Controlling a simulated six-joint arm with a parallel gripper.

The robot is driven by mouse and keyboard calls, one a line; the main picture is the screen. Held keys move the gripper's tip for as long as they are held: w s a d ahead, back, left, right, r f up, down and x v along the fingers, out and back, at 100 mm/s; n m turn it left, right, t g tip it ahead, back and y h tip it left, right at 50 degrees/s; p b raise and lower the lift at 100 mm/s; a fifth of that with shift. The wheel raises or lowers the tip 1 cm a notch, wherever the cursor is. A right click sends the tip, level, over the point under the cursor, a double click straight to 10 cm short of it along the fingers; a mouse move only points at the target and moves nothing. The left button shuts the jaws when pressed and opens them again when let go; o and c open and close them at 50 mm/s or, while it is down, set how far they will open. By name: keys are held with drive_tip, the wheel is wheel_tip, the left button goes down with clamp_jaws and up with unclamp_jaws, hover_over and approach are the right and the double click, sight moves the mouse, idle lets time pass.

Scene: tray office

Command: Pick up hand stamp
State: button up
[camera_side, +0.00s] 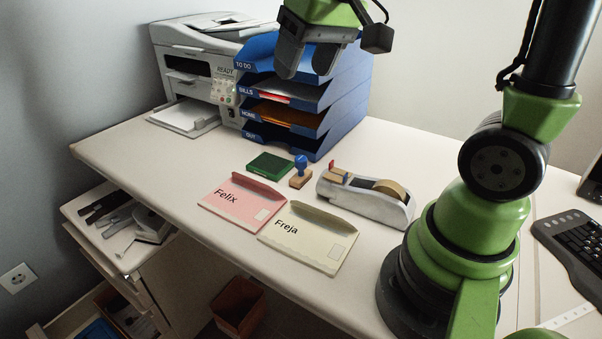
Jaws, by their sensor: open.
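The hand stamp (300,172) has a blue knob handle and a wooden base. It stands upright on the desk, between the green stamp pad (270,166) and the tape dispenser (366,197). My gripper (305,62) is open and empty. It is high up at the top of the view, in front of the upper levels of the blue letter tray, well above the stamp and apart from it. Nothing hides the stamp.
A pink envelope marked Felix (238,203) and a cream envelope marked Freja (306,238) lie in front of the stamp. The blue letter tray (345,98) and a printer (190,75) stand behind. A keyboard (575,245) is at the right.

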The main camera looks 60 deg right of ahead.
drive_tip(key=w+d+f+g, duration=0.2)
drive_tip(key=w+d+f, duration=0.2)
drive_tip(key=w+f, duration=0.1)
drive_tip(key=g, duration=0.2)
hover_over(301, 157)
drive_tip(key=shift+n, duration=0.4)
wheel_tip(301, 157, down, 12)
drive_tip(key=shift+s+a+r, duration=0.1)
drive_tip(key=shift+s+r, duration=0.05)
drive_tip(key=shift+r, duration=0.1)
wheel_tip(301, 157, down, 4)
drive_tip(key=shift+f, duration=0.25)
wheel_tip(301, 157, down, 6)
drive_tip(key=shift+f, duration=0.1)
drive_tip(key=c, duration=1)
wheel_tip(301, 157, up, 10)
drive_tip(key=shift+r, duration=0.1)
